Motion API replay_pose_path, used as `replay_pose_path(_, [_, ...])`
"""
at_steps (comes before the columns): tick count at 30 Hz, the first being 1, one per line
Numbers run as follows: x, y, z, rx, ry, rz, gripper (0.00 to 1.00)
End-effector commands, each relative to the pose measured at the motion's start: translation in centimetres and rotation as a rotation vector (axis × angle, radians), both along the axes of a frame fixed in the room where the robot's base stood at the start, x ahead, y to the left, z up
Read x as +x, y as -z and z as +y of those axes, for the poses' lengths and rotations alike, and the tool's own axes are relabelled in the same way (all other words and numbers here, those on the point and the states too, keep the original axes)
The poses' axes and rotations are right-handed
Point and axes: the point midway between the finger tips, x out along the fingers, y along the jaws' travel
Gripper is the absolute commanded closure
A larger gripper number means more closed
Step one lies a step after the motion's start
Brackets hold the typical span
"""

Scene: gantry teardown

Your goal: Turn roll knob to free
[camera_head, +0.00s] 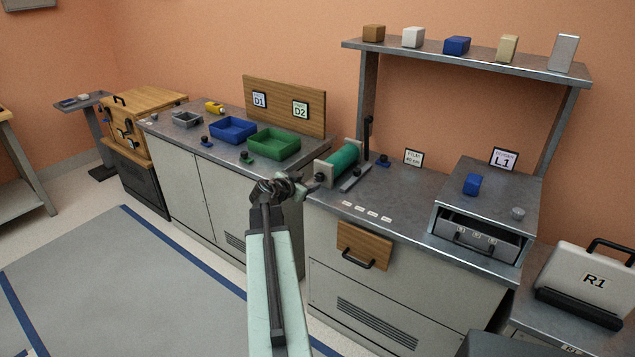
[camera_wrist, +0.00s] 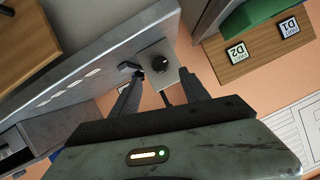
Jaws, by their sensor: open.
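The green roll (camera_head: 342,159) lies in a metal holder on the right workbench, in the head view. In the wrist view, a round black knob (camera_wrist: 160,63) sits on a square grey plate (camera_wrist: 150,52). I cannot read the knob's setting. My gripper (camera_head: 298,186) is at the left end of the roll holder in the head view. In the wrist view my gripper (camera_wrist: 158,78) is open, with one finger on each side of the knob. I cannot tell whether either finger touches it.
A green tray (camera_head: 273,133) and a blue tray (camera_head: 233,118) stand on the left bench. A wooden board (camera_head: 283,112) with D1 and D2 signs stands behind them.

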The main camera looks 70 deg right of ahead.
Motion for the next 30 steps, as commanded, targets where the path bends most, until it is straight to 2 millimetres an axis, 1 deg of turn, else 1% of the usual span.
replay_pose_path(5, [-0.3, 1.2, -2.3, 0.001, 0.004, 0.000, 0.47])
replay_pose_path(9, [-0.6, 2.3, -4.8, 0.002, 0.002, 0.001, 0.47])
replay_pose_path(12, [-0.8, 2.8, -6.3, 0.002, 0.002, 0.001, 0.47])
replay_pose_path(15, [-1.0, 2.9, -6.9, 0.002, 0.001, 0.001, 0.47])
replay_pose_path(21, [-1.1, 2.8, -6.9, 0.002, 0.001, 0.001, 0.47])
replay_pose_path(22, [-1.1, 2.8, -6.9, 0.002, 0.001, 0.001, 0.52])
replay_pose_path(23, [-1.1, 2.8, -6.9, 0.002, 0.001, 0.001, 0.60])
replay_pose_path(24, [-1.1, 2.8, -6.9, 0.002, 0.001, 0.001, 0.72])
replay_pose_path(26, [-1.1, 2.8, -6.9, 0.002, 0.002, 0.002, 0.88])
replay_pose_path(27, [-1.1, 2.8, -6.9, 0.003, 0.002, 0.001, 0.99])
replay_pose_path(28, [-1.1, 2.8, -6.9, 0.003, 0.002, 0.001, 1.00])
replay_pose_path(29, [-1.2, 2.8, -7.7, 0.003, 0.005, 0.001, 1.00])
replay_pose_path(30, [-1.2, 2.8, -7.3, 0.003, 0.004, 0.001, 1.00])
